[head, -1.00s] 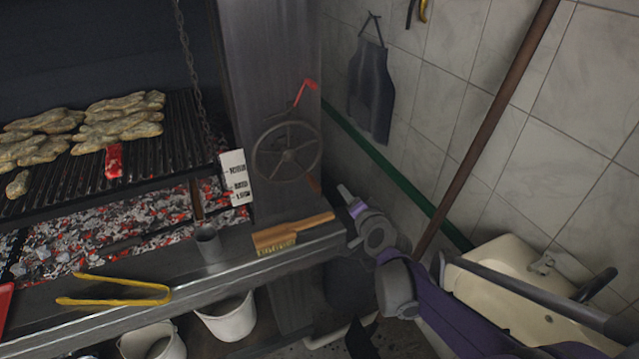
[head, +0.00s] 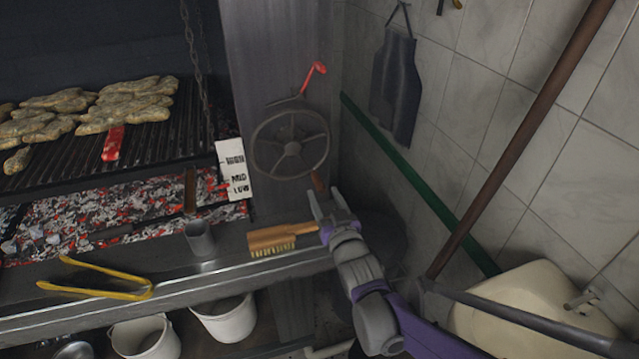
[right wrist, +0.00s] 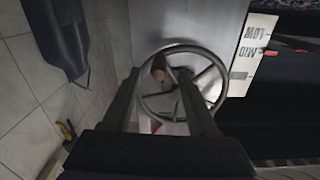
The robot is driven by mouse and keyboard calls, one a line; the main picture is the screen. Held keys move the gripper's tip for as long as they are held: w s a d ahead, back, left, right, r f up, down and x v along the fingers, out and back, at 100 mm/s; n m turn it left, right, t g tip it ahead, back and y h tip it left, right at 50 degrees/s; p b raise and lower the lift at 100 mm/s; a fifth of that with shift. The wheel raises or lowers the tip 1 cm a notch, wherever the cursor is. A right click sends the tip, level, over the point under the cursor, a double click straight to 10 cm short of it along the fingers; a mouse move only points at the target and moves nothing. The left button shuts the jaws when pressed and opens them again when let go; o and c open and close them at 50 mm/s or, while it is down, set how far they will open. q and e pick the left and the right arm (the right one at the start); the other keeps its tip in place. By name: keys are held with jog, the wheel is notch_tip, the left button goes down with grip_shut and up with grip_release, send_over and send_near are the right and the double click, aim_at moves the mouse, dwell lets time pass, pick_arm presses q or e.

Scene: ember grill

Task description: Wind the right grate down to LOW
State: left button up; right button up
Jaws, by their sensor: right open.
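The handwheel (head: 291,147) is a dark spoked metal wheel on the grey post, with a wooden handle (head: 318,182) at its lower right rim. My right gripper (head: 324,200) is just below the handle, fingers pointing up at it. In the right wrist view the wooden handle (right wrist: 159,68) shows between the spread fingers, near their tips; contact cannot be told. The right grate (head: 160,143) hangs on a chain above the coals, with meat and a red tag (head: 113,143) on it. The white HIGH/MID/LOW plate (head: 235,170) is beside its right edge. My left gripper is out of view.
A red lever (head: 313,76) sticks out above the wheel. A wooden brush (head: 272,240), metal cup (head: 200,240) and yellow tongs (head: 97,280) are on the front ledge. A brown pole (head: 520,140), green rail (head: 420,180) and sink (head: 530,310) are at right.

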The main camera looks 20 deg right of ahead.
aim_at(319, 184)
jog(key=w, duration=0.5)
jog(key=shift+w, duration=0.25)
grip_shut()
dwell(1.2)
